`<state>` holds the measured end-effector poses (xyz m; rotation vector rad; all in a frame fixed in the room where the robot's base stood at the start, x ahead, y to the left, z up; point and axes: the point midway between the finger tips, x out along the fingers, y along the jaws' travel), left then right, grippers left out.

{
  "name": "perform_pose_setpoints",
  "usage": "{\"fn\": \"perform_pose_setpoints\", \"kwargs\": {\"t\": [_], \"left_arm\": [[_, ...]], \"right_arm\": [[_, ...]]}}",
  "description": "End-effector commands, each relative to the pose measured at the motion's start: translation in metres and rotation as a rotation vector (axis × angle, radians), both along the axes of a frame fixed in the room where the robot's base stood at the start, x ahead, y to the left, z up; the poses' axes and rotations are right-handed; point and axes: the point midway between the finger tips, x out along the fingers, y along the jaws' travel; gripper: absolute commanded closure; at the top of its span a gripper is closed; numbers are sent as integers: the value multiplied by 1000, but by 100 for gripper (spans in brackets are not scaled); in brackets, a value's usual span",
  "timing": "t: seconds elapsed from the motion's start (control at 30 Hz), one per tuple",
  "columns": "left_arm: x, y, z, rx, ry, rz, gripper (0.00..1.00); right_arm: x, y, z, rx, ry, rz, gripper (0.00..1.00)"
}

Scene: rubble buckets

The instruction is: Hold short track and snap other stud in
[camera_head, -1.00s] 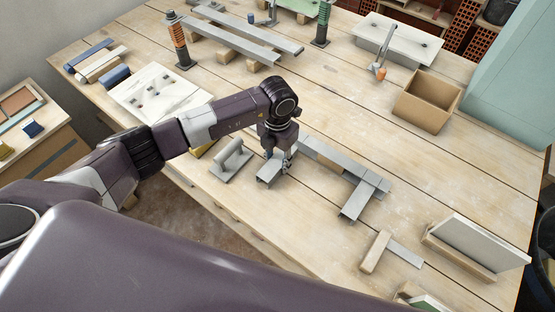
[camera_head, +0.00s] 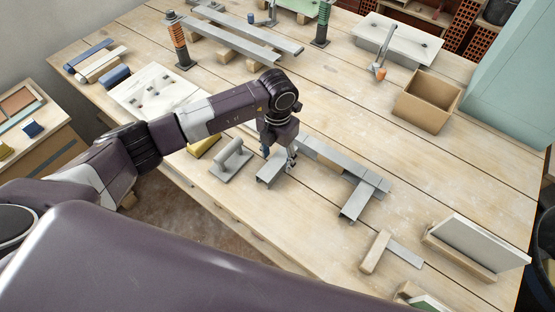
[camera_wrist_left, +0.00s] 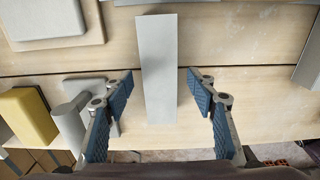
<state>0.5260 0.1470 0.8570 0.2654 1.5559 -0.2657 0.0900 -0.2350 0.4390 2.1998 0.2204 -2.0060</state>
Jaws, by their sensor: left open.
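A metal track frame lies on the wooden table: a long channel (camera_head: 343,160) runs across, with a short track (camera_head: 269,175) at its left end and another short stud piece (camera_head: 355,203) at its right end. My left gripper (camera_head: 279,160) is above the left short track, pointing down. In the left wrist view the same short track (camera_wrist_left: 158,75) runs between the two blue-padded fingers of my left gripper (camera_wrist_left: 158,110). The fingers are open, with a gap on each side of the metal. My right gripper is not in view.
A grey trowel-like float (camera_head: 231,165) lies just left of the short track, with a yellow sponge (camera_head: 204,146) beyond it. Bare table lies right of the frame.

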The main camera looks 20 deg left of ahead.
Motion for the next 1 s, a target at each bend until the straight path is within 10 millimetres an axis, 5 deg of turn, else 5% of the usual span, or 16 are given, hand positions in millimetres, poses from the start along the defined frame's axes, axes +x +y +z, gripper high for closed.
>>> {"fn": "perform_pose_setpoints", "kwargs": {"t": [0.4, 0.8, 0.9, 1.0], "left_arm": [[1, 0, 85, 0, -4, 0, 48], [0, -2, 101, -8, -1, -2, 48], [-6, -22, 97, -76, 5, -23, 48], [-21, -70, 93, -241, 14, -65, 48]], "right_arm": [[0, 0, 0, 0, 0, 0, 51], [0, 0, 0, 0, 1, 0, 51], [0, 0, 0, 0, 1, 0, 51], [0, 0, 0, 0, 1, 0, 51]]}}
